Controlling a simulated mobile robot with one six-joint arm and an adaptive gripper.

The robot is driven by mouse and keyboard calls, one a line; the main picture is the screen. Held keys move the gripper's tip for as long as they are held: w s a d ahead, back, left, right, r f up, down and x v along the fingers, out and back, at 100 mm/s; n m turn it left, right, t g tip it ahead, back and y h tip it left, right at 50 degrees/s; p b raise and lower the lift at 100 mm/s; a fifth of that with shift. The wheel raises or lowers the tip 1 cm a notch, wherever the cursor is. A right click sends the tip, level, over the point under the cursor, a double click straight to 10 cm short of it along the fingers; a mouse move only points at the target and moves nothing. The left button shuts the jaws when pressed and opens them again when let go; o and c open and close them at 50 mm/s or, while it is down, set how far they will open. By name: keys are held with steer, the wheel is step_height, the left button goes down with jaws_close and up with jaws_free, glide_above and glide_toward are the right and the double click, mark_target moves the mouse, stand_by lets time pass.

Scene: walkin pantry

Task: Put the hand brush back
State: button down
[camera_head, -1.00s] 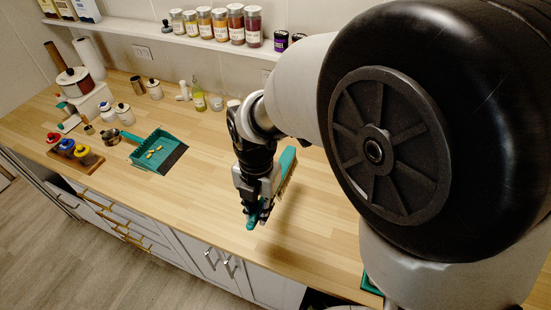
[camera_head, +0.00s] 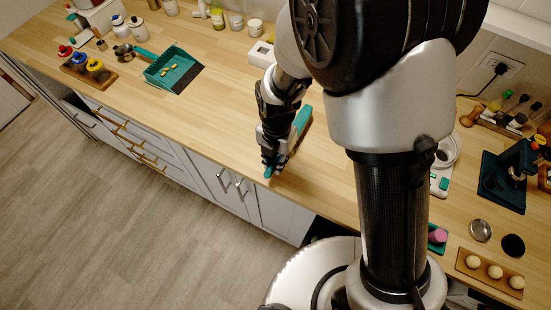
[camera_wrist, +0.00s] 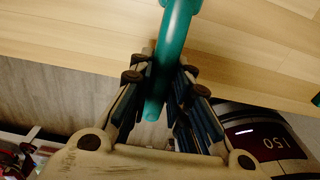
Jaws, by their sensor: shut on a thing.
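I cannot tell whether the brush touches the counter. A teal dustpan (camera_head: 160,72) with a few yellow bits in it lies on the counter to the left.
The wooden counter (camera_head: 225,110) is clear between dustpan and brush. A white box (camera_head: 262,54) stands behind my gripper. At right are a wooden egg holder (camera_head: 490,282), a dark stand (camera_head: 500,185) and a rack of tools. Drawers and cabinets front the counter.

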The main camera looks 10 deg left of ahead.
steer(key=shift+r, duration=0.1)
steer(key=shift+s+d+f+b, duration=0.1)
steer(key=shift+s+f+b, duration=0.15)
steer(key=shift+f+b, duration=0.4)
steer(key=c, duration=2)
jaws_free()
steer(key=o, duration=0.3)
steer(key=shift+w, duration=0.25)
steer(key=shift+o, duration=0.9)
steer(key=shift+s, duration=0.1)
steer(key=shift+r+p, duration=0.65)
steer(key=shift+p, duration=0.05)
step_height(320, 180, up, 12)
steer(key=p, duration=0.3)
steer(key=shift+w, duration=0.25)
